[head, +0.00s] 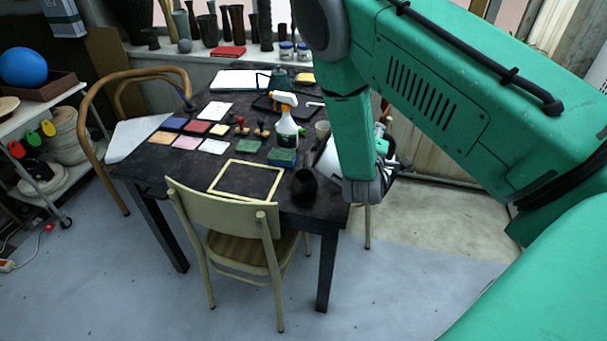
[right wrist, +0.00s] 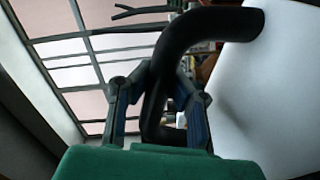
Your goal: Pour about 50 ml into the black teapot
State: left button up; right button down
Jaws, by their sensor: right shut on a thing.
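My right gripper (right wrist: 160,108) is shut on the black curved handle (right wrist: 210,28) of a smooth white vessel (right wrist: 275,95). In the head view the vessel (head: 326,158) shows partly behind my right forearm, above the table's right side, and looks tilted. My right gripper (head: 384,158) is to the right of it. A small round black pot (head: 305,184), which looks like the black teapot, stands at the table's near right corner, just left of my arm. Its opening and spout are unclear. The vessel's spout is hidden. My left gripper is not in view.
The dark table (head: 150,175) holds a yellow square frame (head: 246,180), a spray bottle (head: 286,128), a green sponge-like block (head: 282,156), coloured tiles (head: 197,127) and stamps (head: 241,126). A chair (head: 225,205) stands in front.

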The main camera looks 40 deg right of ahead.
jog(key=shift+s+d+f+m, duration=0.15)
jog(key=shift+d+f+m, duration=0.1)
jog(key=shift+d+m, duration=0.05)
jog(key=shift+s+d+f+m+b, duration=0.15)
jog(key=shift+s+f+m+b, duration=0.15)
jog(key=shift+f+b, duration=0.25)
jog(key=shift+s, duration=0.1)
jog(key=shift+r, duration=0.1)
jog(key=shift+d, duration=0.1)
dwell(1.1)
